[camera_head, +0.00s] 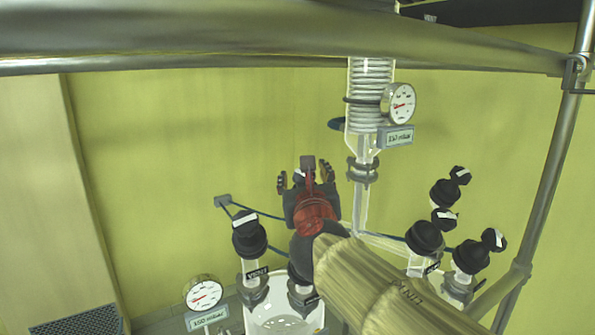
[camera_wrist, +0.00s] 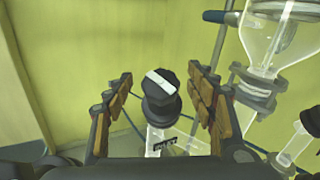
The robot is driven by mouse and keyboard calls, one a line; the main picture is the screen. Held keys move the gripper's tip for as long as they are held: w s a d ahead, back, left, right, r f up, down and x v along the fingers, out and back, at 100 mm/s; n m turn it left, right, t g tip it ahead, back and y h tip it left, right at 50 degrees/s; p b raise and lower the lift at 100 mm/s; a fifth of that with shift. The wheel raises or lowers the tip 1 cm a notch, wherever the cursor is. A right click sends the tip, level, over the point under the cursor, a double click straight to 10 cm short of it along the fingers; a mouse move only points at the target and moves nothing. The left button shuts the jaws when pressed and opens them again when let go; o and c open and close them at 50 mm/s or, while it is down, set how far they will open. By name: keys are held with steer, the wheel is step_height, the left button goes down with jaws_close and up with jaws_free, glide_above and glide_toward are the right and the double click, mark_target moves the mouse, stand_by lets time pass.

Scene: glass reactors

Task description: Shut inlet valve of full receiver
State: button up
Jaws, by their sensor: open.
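My gripper (camera_wrist: 161,78) is open, with one brown-padded finger on each side of the knob and visible gaps between. In the head view my gripper (camera_head: 306,180) is above the left glass vessel (camera_head: 268,320), and it and my arm hide most of that knob. A second black knob (camera_head: 247,236) with a VENT label stands left of it. The vessel's fill level cannot be told.
Several black valve knobs (camera_head: 471,257) stand at right. A glass coil condenser (camera_head: 370,80) with a gauge (camera_head: 398,103) rises behind. Another gauge (camera_head: 203,293) is at lower left. Metal rails (camera_head: 562,145) frame the top and right. In the wrist view glassware (camera_wrist: 282,40) is close at right.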

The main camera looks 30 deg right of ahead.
steer(key=b+x, duration=0.1)
steer(key=x, duration=0.5)
steer(key=shift+w+d, duration=0.1)
steer(key=shift+w, duration=0.05)
steer(key=shift+c, duration=1.2)
steer(key=c, duration=1.1)
steer(key=shift+c, duration=0.3)
